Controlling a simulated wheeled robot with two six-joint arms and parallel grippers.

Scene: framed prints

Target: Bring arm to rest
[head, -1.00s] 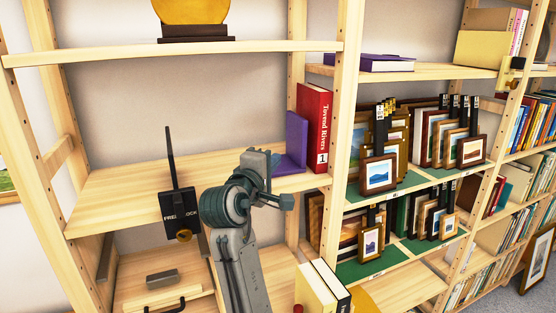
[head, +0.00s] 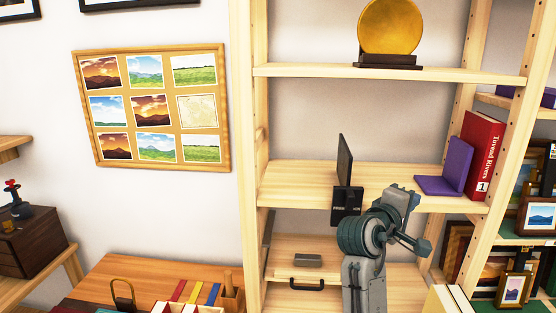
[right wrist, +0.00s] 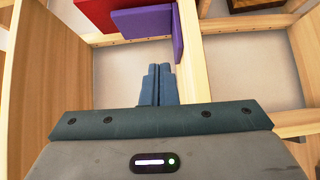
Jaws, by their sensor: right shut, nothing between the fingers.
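My right arm rises in front of the wooden shelf unit in the head view. My right gripper (head: 424,245) is shut and empty, pointing right in front of the shelf board. In the right wrist view its two fingers (right wrist: 157,85) lie together with nothing between them. A purple bookend (head: 447,172) and a red book (head: 482,150) stand on the shelf above and to the right of the gripper, apart from it. My left gripper is not in view.
A black plate-like object (head: 345,190) stands at the shelf edge left of my arm. A drawer with a black handle (head: 293,285) is below. A picture board (head: 227,110) hangs on the left wall. A wooden table (head: 130,275) holds coloured items at lower left.

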